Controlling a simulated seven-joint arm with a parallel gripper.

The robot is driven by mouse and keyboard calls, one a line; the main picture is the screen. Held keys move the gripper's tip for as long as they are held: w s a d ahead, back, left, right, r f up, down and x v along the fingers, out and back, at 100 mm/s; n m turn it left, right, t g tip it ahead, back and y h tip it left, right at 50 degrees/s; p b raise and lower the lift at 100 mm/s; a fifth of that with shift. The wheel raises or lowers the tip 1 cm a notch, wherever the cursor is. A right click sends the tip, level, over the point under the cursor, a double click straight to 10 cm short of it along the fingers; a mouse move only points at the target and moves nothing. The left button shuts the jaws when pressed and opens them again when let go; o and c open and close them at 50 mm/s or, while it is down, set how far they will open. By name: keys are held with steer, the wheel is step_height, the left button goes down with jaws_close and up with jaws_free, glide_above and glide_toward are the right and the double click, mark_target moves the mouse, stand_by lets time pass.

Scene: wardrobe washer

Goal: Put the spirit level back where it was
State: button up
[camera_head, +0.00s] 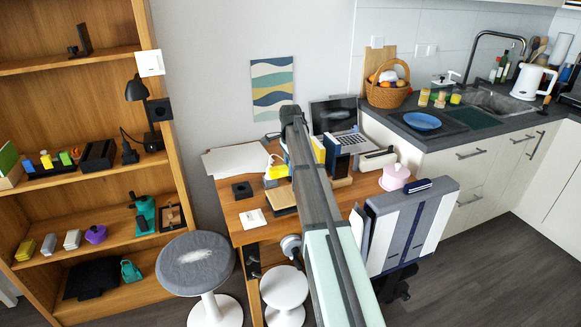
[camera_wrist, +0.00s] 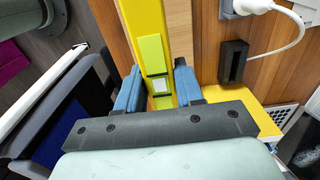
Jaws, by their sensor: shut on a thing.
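The spirit level is a long yellow bar (camera_wrist: 143,18) with lime-green parts and a small pale window, running up the middle of the wrist view. My gripper (camera_wrist: 157,70) has its blue fingers on either side of it and is shut on it. The level's near end is hidden behind my gripper's dark crosspiece. In the head view my arm reaches over the wooden desk (camera_head: 240,213) and hides most of the gripper area. A yellow piece (camera_head: 318,149) shows beside the arm there; I cannot tell whether it is the level.
A black block (camera_wrist: 233,62), a white plug with cable (camera_wrist: 252,6) and another yellow surface (camera_wrist: 258,118) lie right of the level. The desk also carries a laptop (camera_head: 338,118) and pink pot (camera_head: 395,177). A shelf unit (camera_head: 150,100) stands left; stools (camera_head: 284,288) stand in front.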

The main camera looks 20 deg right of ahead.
steer(key=s+d+f+m, duration=0.1)
steer(key=s+d+m, duration=0.2)
steer(key=d, duration=0.9)
steer(key=s+d+f+m, duration=0.1)
steer(key=s+d+m, duration=0.2)
steer(key=d+m, duration=0.7)
steer(key=shift+d+f, duration=0.2)
steer(key=shift+d, duration=1.05)
steer(key=shift+m, duration=0.3)
steer(key=shift+f, duration=0.15)
steer(key=shift+f, duration=3.85)
